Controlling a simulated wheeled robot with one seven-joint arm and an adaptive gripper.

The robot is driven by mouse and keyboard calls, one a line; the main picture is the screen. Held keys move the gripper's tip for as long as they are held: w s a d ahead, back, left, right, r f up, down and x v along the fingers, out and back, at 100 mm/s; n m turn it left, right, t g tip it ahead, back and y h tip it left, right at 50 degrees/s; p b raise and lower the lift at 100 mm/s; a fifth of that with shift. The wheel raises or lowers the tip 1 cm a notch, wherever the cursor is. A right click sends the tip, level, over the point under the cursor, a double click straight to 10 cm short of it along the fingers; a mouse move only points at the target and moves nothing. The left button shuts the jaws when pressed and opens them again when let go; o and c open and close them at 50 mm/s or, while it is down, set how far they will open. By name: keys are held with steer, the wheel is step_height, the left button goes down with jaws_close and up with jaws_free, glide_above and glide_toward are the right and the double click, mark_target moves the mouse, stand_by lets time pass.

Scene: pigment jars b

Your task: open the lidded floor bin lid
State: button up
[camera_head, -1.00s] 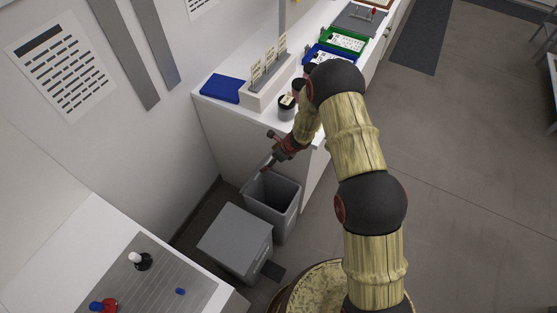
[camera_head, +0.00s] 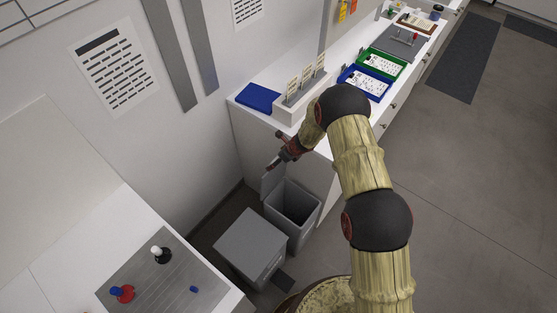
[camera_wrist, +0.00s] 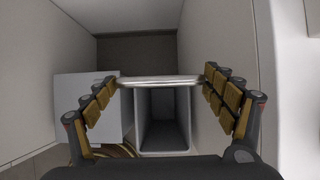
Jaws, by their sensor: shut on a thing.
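The open grey floor bin (camera_head: 293,203) stands on the floor against the counter's end, its dark inside showing. Its lid (camera_head: 271,180) is raised and stands roughly upright at the bin's left rear edge. My gripper (camera_head: 272,166) is at the top of the lid. In the wrist view, the lid's edge (camera_wrist: 160,80) spans between the two fingers of my gripper (camera_wrist: 161,84), which are shut on it from both sides. The bin's opening (camera_wrist: 163,120) shows below that edge. The lid's face is mostly hidden in the wrist view.
A second grey bin (camera_head: 250,243) with a closed top stands close beside, nearer me. A white counter (camera_head: 262,130) rises right behind the open bin. A white table with a grey board (camera_head: 160,285) is at lower left. Open floor (camera_head: 455,200) lies to the right.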

steer(key=shift+w+r, duration=0.25)
steer(key=shift+w, duration=0.05)
steer(key=o, duration=1.4)
steer(key=shift+c, duration=0.2)
steer(key=shift+s+f, duration=0.1)
steer(key=shift+s, duration=0.05)
steer(key=v, duration=1.2)
steer(key=shift+d, duration=0.1)
